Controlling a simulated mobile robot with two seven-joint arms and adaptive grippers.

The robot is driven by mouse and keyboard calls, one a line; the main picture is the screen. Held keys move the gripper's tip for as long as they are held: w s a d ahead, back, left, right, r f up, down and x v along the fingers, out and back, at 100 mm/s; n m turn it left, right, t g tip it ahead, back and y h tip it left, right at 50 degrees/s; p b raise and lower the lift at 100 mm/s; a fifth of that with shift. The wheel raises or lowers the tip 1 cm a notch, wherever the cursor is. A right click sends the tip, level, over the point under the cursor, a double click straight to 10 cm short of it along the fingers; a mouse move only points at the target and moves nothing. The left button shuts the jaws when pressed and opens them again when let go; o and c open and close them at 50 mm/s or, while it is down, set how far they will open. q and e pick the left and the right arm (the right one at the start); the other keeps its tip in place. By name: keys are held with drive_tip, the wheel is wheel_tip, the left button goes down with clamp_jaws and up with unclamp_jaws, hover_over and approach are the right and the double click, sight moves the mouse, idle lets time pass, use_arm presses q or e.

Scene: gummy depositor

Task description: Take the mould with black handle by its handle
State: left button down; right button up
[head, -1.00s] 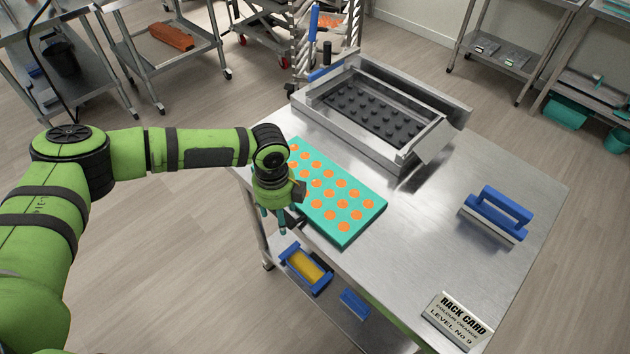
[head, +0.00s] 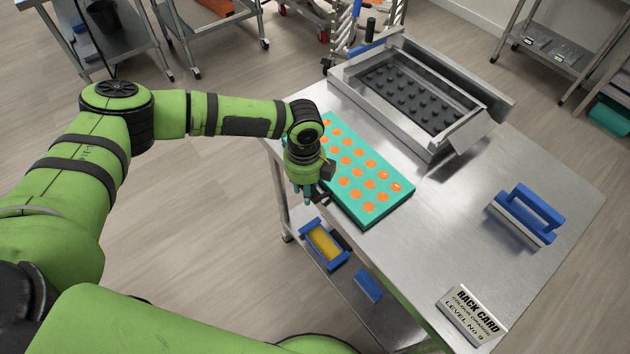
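The teal mould (head: 397,203) with several orange round fills lies flat on the steel table's left edge in the head view. A short dark piece, seemingly its black handle (head: 321,198), juts from its left side over the table edge. My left gripper (head: 305,194) points down right beside this handle, just off the table edge. Its teal fingertips are small and partly overlapped, so I cannot tell whether they are open or touch the handle. My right gripper is out of view.
A steel depositor frame with a black studded plate (head: 420,98) stands at the table's back. A blue-handled scraper (head: 527,213) and a rack card (head: 471,314) lie at the right. A yellow-and-blue tool (head: 324,243) sits on the lower shelf. The table's middle is clear.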

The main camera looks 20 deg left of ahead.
use_arm(q)
drive_tip(key=shift+w+r, duration=0.1)
drive_tip(key=shift+r, duration=0.35)
wheel_tip(320, 180, up, 3)
drive_tip(key=shift+f+b, duration=0.15)
drive_tip(key=shift+b, duration=0.65)
drive_tip(key=w+d+r+b, duration=0.4)
drive_tip(key=d+r, duration=0.3)
drive_tip(key=d, duration=0.3)
drive_tip(key=shift+w+d, duration=0.3)
drive_tip(key=shift+w, duration=0.3)
drive_tip(key=c, duration=1.9)
unclamp_jaws()
clamp_jaws()
drive_tip(key=shift+a, duration=0.1)
